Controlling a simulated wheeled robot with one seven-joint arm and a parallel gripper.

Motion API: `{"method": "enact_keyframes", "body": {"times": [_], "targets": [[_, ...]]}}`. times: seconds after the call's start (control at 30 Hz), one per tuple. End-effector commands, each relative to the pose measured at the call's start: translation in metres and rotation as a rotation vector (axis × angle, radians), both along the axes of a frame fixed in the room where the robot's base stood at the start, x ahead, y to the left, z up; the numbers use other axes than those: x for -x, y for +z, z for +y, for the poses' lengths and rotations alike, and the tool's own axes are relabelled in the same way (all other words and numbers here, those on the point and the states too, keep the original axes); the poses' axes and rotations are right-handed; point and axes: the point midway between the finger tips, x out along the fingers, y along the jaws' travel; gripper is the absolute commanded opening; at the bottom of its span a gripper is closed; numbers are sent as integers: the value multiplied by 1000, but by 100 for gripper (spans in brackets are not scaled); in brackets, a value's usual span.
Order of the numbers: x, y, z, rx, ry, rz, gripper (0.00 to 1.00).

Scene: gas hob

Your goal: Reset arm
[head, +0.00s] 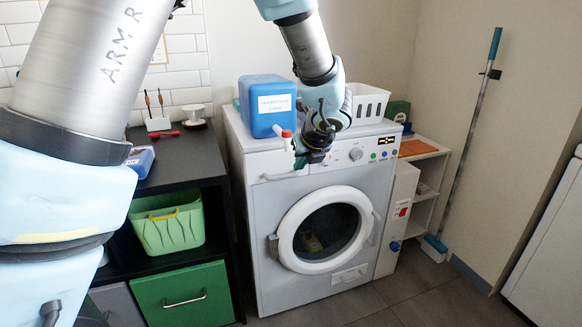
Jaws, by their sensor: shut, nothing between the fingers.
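My gripper (312,157) hangs in front of the top front edge of a white washing machine (262,215), near its control panel. The fingers are small and dark in the head view and look closed, with nothing seen between them. My arm reaches in from the upper left and bends down to the gripper. I cannot tell whether the gripper touches the panel behind it.
A blue laundry container (266,104) and a white basket (368,103) stand on the machine. To the left is a black counter (190,160) with a green bin (168,229) below. A mop (470,130) leans at the right. The floor (430,295) in front is clear.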

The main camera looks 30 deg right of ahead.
Motion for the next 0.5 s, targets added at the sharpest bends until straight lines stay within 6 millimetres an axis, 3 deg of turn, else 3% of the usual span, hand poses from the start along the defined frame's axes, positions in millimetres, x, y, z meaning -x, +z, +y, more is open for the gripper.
{"method": "enact_keyframes", "body": {"times": [0.17,0.27,0.37,0.47,0.5], "targets": [[3,3,1,1,2,1,0],[-2,5,12,20,52,16,0],[-14,13,48,89,223,64,0],[-25,23,110,218,538,139,0],[-26,27,139,282,694,169,0]]}}
